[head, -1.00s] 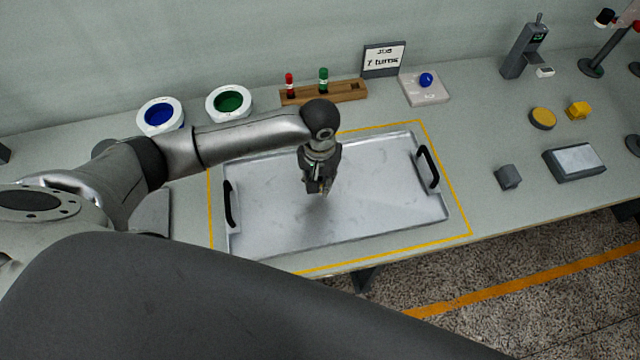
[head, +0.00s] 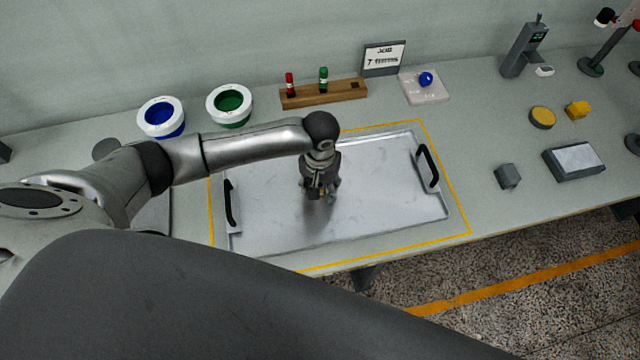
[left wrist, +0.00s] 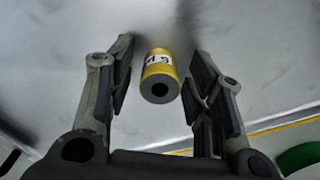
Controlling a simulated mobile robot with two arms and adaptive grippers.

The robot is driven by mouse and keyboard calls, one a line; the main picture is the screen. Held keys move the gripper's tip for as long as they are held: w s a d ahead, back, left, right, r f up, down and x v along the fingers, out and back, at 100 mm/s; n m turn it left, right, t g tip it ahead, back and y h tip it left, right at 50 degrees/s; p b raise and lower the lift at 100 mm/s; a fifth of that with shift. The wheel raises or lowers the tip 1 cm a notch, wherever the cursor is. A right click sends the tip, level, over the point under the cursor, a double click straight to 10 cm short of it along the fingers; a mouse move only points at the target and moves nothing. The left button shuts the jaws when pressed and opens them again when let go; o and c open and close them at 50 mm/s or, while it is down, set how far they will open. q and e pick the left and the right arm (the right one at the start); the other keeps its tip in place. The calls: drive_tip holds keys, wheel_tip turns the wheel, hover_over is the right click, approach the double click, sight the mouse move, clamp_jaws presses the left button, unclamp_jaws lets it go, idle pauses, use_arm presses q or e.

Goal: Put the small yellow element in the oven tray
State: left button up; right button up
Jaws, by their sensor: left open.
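The small yellow element (left wrist: 160,78) is a short cylinder with a white printed label and a dark end with a hole. In the left wrist view it is between the two fingers of my left gripper (left wrist: 163,88), with a gap on each side. The gripper is open. In the head view my left gripper (head: 321,192) points down over the middle of the oven tray (head: 385,205), a flat metal tray with two black handles. The element is not clearly visible there, and I cannot tell exactly how it rests on the tray. My right gripper is not in view.
A yellow line frames the tray. To the right are a grey block (head: 507,176), a grey pad (head: 575,162) and a yellow block (head: 578,110).

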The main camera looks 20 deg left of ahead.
sight(320, 185)
use_arm(q)
wheel_tip(320, 185, up, 12)
drive_tip(key=b, duration=0.1)
drive_tip(key=shift+r, duration=0.15)
idle(0.3)
idle(0.5)
